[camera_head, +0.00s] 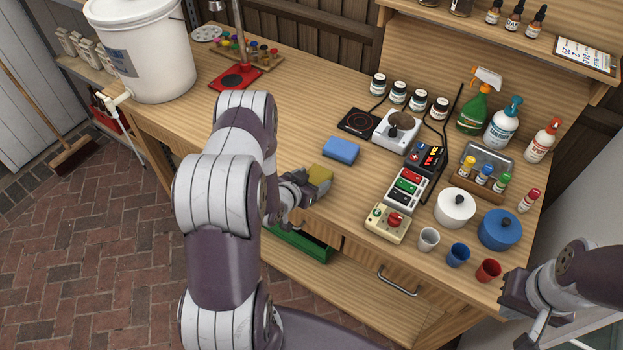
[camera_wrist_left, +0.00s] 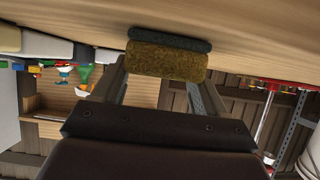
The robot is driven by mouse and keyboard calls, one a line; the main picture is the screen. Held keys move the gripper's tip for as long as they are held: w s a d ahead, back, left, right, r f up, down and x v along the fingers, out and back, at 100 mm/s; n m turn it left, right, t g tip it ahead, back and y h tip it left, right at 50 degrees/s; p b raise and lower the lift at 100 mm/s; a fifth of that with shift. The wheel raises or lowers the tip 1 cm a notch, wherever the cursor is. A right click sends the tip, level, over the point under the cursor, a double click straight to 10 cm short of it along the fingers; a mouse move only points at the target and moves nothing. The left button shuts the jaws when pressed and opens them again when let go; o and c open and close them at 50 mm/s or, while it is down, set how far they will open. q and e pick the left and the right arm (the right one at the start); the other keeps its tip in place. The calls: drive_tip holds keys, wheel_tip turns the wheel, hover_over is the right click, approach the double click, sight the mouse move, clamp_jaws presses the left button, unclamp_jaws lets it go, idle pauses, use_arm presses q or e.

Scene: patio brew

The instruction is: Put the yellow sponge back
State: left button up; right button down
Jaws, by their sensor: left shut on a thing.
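The yellow sponge (camera_head: 320,176) is at the fingertips of my left gripper (camera_head: 308,187), near the front edge of the wooden bench. In the left wrist view the sponge (camera_wrist_left: 166,62) shows a yellow-brown body with a dark layer and sits between the two fingers of the left gripper (camera_wrist_left: 160,75). The gripper is shut on it. Whether the sponge touches the bench top is unclear. A blue sponge (camera_head: 341,150) lies on the bench just behind it. My right gripper (camera_head: 515,297) is at the lower right, beyond the bench's right front corner; its finger gap is unclear.
Right of the sponges stand a control box (camera_head: 387,223), a button strip (camera_head: 407,188), a hot plate (camera_head: 359,122) and a scale (camera_head: 397,130). Cups (camera_head: 428,239) and a white pot (camera_head: 455,207) stand farther right. The bench left of the blue sponge is clear. A green tray (camera_head: 300,243) sits below.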

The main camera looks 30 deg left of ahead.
use_arm(q)
drive_tip(key=shift+f, duration=0.2)
drive_tip(key=o, duration=1.1)
drive_tip(key=shift+r, duration=0.1)
drive_tip(key=shift+r, duration=0.2)
drive_tip(key=d+v, duration=0.1)
drive_tip(key=v, duration=1)
drive_tip(key=s+d+r+g, duration=0.3)
drive_tip(key=r, duration=0.1)
drive_tip(key=s+d+r+g, duration=0.3)
drive_tip(key=d+g, duration=0.1)
drive_tip(key=s+d+r+g, duration=0.3)
drive_tip(key=d+r, duration=0.1)
drive_tip(key=shift+s+d+r+n+g+y+b, duration=0.15)
drive_tip(key=shift+s+r+n+g+y+b, duration=0.15)
drive_tip(key=shift+r+g+y+b, duration=0.1)
